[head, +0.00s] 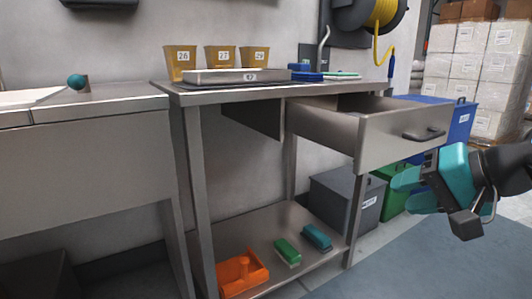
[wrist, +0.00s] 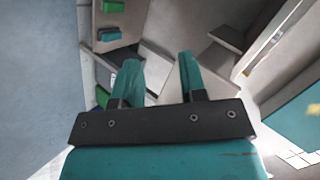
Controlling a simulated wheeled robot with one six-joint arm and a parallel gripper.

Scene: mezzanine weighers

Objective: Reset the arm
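My gripper (head: 408,191) is at the right of the head view, in front of and just below the pulled-out drawer (head: 385,135). Its teal fingers stand apart with nothing between them in the wrist view (wrist: 158,65). The gripper does not appear to touch the drawer or its dark handle (head: 425,134). My arm comes in from the right edge; most of it is out of view.
A steel bench (head: 220,96) carries several numbered yellow cups and a scale (head: 245,76). Its lower shelf (head: 275,228) holds an orange tray (head: 243,273) and green and teal brushes. Grey (head: 345,197), green and blue bins stand behind. Floor at front right is clear.

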